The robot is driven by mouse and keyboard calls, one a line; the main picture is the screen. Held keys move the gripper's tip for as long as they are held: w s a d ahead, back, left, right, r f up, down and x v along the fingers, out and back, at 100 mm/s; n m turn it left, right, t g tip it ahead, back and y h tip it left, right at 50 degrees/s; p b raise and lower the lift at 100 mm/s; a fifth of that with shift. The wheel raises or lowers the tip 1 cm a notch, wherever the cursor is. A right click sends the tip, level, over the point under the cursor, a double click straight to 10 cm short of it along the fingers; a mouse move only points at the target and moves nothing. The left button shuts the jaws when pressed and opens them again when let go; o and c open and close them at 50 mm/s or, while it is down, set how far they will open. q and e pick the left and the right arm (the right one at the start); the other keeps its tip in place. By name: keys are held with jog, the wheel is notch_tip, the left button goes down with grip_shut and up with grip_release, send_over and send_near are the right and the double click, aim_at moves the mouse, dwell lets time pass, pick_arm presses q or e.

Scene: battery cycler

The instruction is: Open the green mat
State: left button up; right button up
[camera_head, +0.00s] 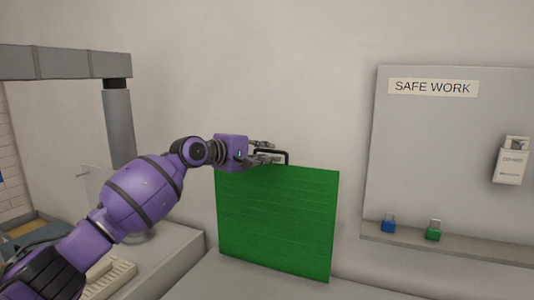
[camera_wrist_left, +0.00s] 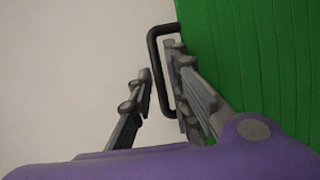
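The green mat (camera_head: 275,225) stands upright on the bench against the wall, in the middle of the head view. It fills the right side of the left wrist view (camera_wrist_left: 255,60). A black handle (camera_head: 287,155) sits on its top edge. My left gripper (camera_head: 272,151) is at this handle, its fingers apart. In the left wrist view the bar of the handle (camera_wrist_left: 155,60) shows between the two open fingers (camera_wrist_left: 158,75). One finger overlaps the handle's opening; I cannot tell whether either finger touches it. My right gripper is out of view.
A grey board (camera_head: 450,150) with a SAFE WORK sign (camera_head: 432,88) is at the right. Its ledge holds a blue padlock (camera_head: 388,223) and a green padlock (camera_head: 433,231). A keyboard (camera_head: 108,275) lies at lower left, near a grey frame post (camera_head: 119,125).

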pick_arm(q)
jog(key=shift+w+d, duration=0.1)
jog(key=shift+c, duration=0.3)
grip_shut()
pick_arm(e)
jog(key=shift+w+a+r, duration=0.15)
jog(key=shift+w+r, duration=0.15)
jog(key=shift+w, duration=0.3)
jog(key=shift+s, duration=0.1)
